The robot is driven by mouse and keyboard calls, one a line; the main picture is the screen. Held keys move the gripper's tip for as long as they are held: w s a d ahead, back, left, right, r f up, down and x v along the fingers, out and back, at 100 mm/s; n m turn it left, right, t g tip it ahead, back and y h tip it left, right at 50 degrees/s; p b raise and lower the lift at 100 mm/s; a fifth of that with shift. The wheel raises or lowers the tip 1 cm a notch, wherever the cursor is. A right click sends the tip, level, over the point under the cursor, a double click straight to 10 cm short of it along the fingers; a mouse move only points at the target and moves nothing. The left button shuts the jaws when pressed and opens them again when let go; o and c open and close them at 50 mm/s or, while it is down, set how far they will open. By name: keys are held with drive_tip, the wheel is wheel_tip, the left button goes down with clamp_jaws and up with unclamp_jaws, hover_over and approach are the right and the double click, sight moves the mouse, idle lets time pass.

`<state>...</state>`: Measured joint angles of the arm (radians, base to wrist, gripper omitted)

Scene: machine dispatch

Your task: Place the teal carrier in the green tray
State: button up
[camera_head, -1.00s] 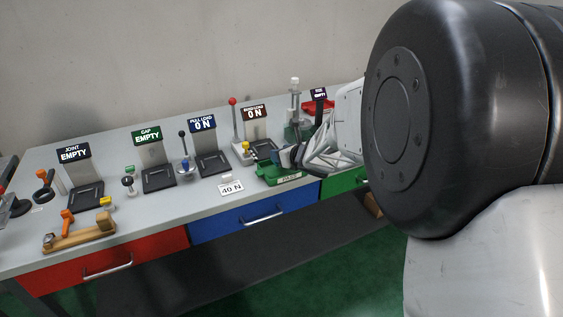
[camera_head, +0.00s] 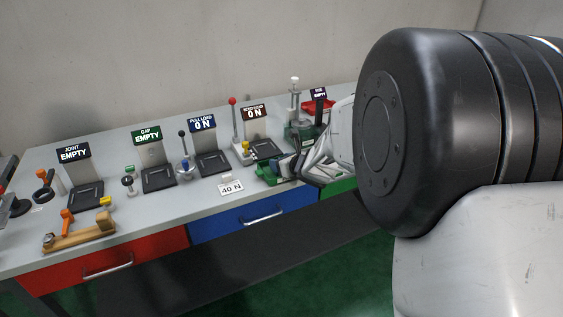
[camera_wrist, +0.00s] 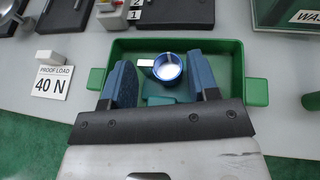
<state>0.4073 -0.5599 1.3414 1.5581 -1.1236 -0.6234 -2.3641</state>
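The green tray (camera_wrist: 262,92) lies under my gripper in the wrist view; it also shows in the head view (camera_head: 261,178), partly covered by the gripper. My gripper (camera_wrist: 163,75) has its two blue fingers over the tray's inside, set apart. Between them is the teal carrier (camera_wrist: 160,98), mostly hidden, with a blue ring-shaped part (camera_wrist: 168,66) and a small pale block (camera_wrist: 145,63) close by. I cannot tell whether the fingers press on the carrier or whether it rests on the tray floor.
A "40 N" proof load card (camera_wrist: 51,82) with a small white block (camera_wrist: 49,56) lies left of the tray. Another green container (camera_wrist: 287,14) stands at upper right. Test stations with black plates (camera_head: 211,162) line the bench behind. The bench front (camera_head: 205,197) has free room.

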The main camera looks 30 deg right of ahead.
drive_tip(key=shift+o, duration=1.2)
drive_tip(key=shift+r, duration=0.2)
drive_tip(key=v, duration=1.2)
drive_tip(key=shift+r, duration=0.1)
